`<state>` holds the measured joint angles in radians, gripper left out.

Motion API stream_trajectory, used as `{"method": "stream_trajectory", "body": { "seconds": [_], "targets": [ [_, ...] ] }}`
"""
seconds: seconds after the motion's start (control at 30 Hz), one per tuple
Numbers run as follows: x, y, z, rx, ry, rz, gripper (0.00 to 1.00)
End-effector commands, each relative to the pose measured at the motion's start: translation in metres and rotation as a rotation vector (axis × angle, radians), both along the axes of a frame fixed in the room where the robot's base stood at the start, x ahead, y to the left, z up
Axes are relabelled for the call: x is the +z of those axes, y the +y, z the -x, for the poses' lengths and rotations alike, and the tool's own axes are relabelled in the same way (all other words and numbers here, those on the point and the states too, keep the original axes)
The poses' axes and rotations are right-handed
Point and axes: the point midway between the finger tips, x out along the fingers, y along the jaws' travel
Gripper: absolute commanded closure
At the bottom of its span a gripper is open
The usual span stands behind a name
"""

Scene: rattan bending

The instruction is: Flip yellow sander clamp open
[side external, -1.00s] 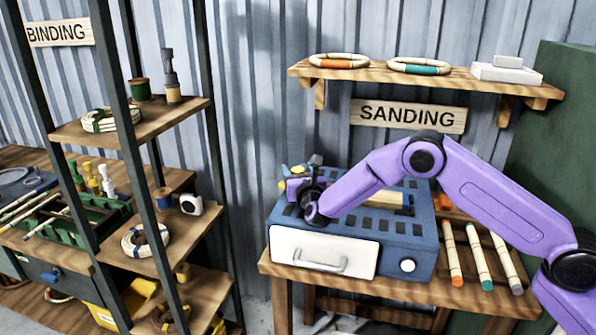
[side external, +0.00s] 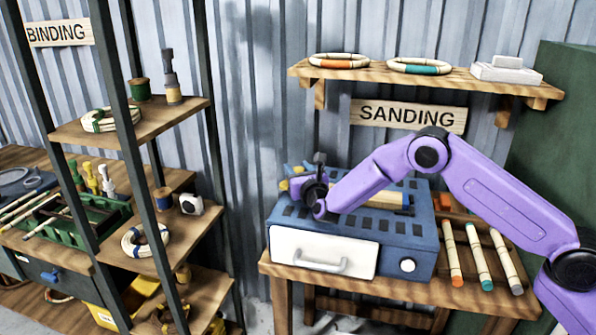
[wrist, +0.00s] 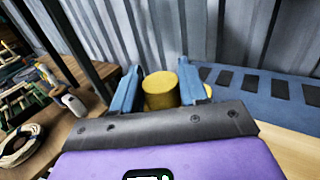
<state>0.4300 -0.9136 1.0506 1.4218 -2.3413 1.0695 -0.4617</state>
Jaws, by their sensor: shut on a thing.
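The blue sander (side external: 400,228) stands on the wooden bench with a white drawer front (side external: 322,252) and a white knob. Its yellow clamp (wrist: 160,90) shows in the wrist view as a short yellow cylinder between the two blue fingers. My gripper (wrist: 165,88) is shut on the yellow clamp, one finger on each side. In the side view my gripper (side external: 294,182) is at the sander's top left, and my wrist hides most of the clamp. A rattan piece (side external: 388,200) lies along the sander's top.
Several rattan sticks (side external: 480,255) lie on the bench right of the sander. A shelf (side external: 425,76) with two rings and a white block hangs above. A dark-framed rack (side external: 150,130) stands to the left, with open space between it and the sander.

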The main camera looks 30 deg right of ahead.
Motion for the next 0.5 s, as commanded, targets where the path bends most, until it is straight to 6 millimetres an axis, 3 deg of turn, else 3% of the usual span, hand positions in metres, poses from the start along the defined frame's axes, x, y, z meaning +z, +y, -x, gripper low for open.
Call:
{"method": "stream_trajectory", "body": {
  "seconds": [0.5],
  "targets": [
    [0.0004, -0.0003, 0.0002, 0.159, 0.002, -0.001, 0.87]
  ]
}}
